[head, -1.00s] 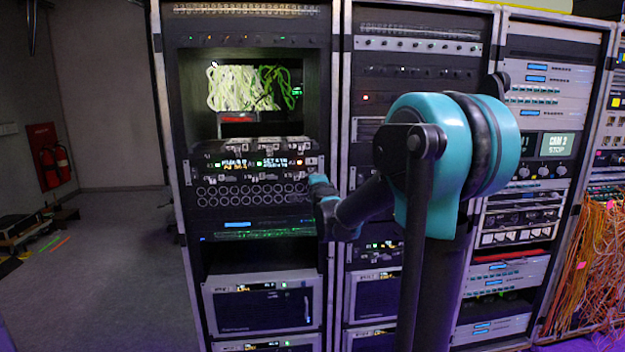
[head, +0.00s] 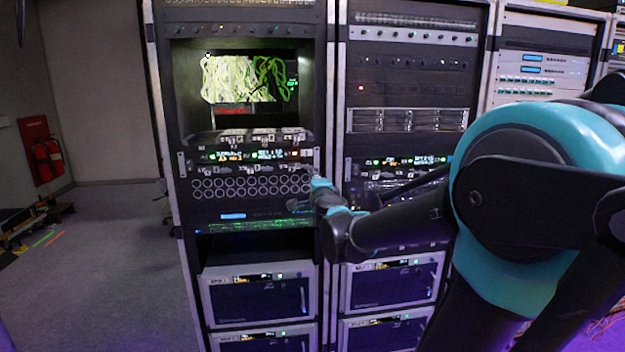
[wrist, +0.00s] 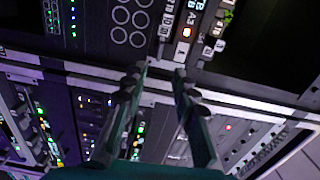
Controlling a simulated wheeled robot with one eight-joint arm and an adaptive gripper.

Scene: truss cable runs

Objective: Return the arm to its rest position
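My gripper (wrist: 163,72) shows in the wrist view with its two dark fingers apart and nothing between them. In the head view my gripper (head: 298,205) is a small dark shape in front of the left rack, beside the panel of round ports. My teal and black arm reaches in from the right, and its large joint covers much of the right side. I cannot tell from the head view whether the fingertips touch the rack.
The left rack (head: 160,130) holds a panel of round ports (head: 250,187) and an opening with white and green cables (head: 240,80). Another rack (head: 410,75) stands right beside it. The floor (head: 100,260) at left is open. A red extinguisher (head: 46,158) hangs on the wall.

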